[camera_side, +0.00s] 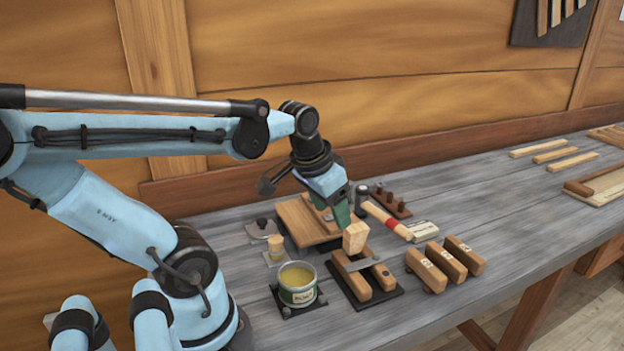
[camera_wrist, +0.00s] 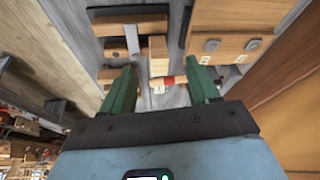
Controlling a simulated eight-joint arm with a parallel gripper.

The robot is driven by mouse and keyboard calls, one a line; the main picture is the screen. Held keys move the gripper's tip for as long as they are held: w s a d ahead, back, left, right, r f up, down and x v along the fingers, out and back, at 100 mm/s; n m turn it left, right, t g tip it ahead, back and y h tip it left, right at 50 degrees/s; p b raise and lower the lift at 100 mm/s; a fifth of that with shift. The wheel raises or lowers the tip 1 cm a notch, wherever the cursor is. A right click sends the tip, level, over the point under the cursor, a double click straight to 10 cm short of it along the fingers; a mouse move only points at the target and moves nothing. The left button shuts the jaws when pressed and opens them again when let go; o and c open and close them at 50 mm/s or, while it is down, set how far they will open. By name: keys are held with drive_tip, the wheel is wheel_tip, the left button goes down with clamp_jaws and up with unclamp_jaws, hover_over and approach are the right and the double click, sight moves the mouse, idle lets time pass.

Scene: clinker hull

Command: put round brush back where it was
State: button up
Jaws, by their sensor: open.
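My gripper (camera_side: 343,218) has green fingers pointing down over the bench, and they are apart and empty. In the wrist view my gripper (camera_wrist: 161,76) has a pale wooden block (camera_wrist: 158,55) showing beyond and between its fingertips. In the side view this pale block (camera_side: 355,238) stands by the dark-based wooden rack (camera_side: 385,275), just below and right of the fingers. I cannot tell which thing is the round brush. A small pale-topped piece (camera_side: 276,246) on a light pad and a dark-knobbed piece (camera_side: 262,227) stand left of my gripper.
An open tin (camera_side: 298,285) of yellowish stuff stands at the front left. A red-banded handle (camera_side: 402,231) and several wooden blocks (camera_side: 446,262) lie to the right. The bench's far right middle (camera_side: 500,205) is clear.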

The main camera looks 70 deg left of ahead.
drive_tip(key=w+d+m+t+h, duration=0.1)
drive_tip(key=w+d+m+t, duration=0.1)
drive_tip(key=d, duration=0.6)
drive_tip(key=shift+w+d+f+t, duration=0.2)
drive_tip(key=shift+w+d+t, duration=0.15)
drive_tip(key=shift+t, duration=0.15)
